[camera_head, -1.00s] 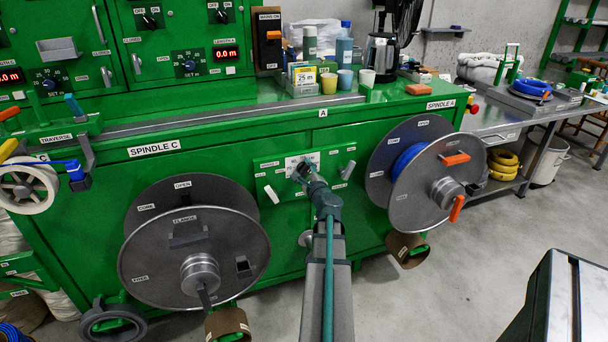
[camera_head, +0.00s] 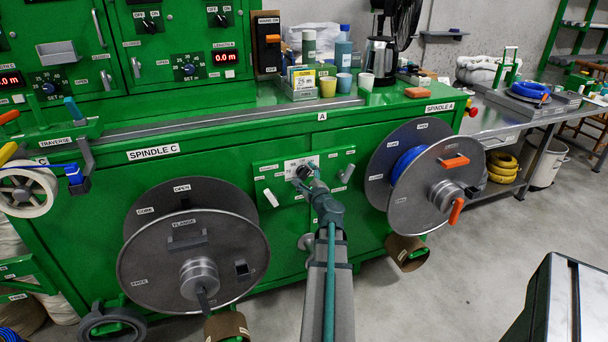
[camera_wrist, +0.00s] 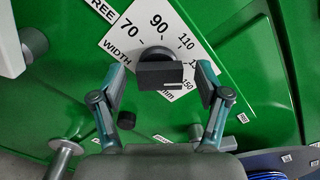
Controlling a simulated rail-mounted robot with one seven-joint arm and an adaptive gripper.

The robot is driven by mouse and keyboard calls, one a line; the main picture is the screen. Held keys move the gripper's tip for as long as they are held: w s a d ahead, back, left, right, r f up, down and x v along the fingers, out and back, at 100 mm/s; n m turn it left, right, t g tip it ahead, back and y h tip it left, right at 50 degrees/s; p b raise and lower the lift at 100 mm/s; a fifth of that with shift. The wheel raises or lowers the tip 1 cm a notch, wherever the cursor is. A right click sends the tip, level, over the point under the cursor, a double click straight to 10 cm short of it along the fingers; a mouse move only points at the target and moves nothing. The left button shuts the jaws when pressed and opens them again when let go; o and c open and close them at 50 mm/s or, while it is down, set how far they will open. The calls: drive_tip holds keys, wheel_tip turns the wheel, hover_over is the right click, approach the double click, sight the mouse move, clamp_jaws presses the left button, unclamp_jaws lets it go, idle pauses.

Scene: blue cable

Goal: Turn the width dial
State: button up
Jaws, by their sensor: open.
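The width dial (camera_wrist: 160,72) is a dark round knob with a block-shaped grip, on a white plate marked WIDTH (camera_wrist: 118,42) with 70, 90, 110 and higher numbers. In the head view the dial (camera_head: 303,172) is on the green panel between the two spindles. My gripper (camera_wrist: 161,84) is open, with one teal finger on each side of the dial's grip. Gaps show between the fingers and the grip in the wrist view. I cannot tell which number the dial points at, or how deep the fingers reach.
A white lever (camera_head: 271,195) is left of the dial and a grey lever (camera_head: 347,173) is right of it. The large Spindle C reel (camera_head: 150,262) stands left, the Spindle A reel with blue cable (camera_head: 405,162) right. Cups and bottles stand on the bench top above.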

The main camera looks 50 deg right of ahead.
drive_tip(key=v, duration=1)
drive_tip(key=shift+s, duration=0.15)
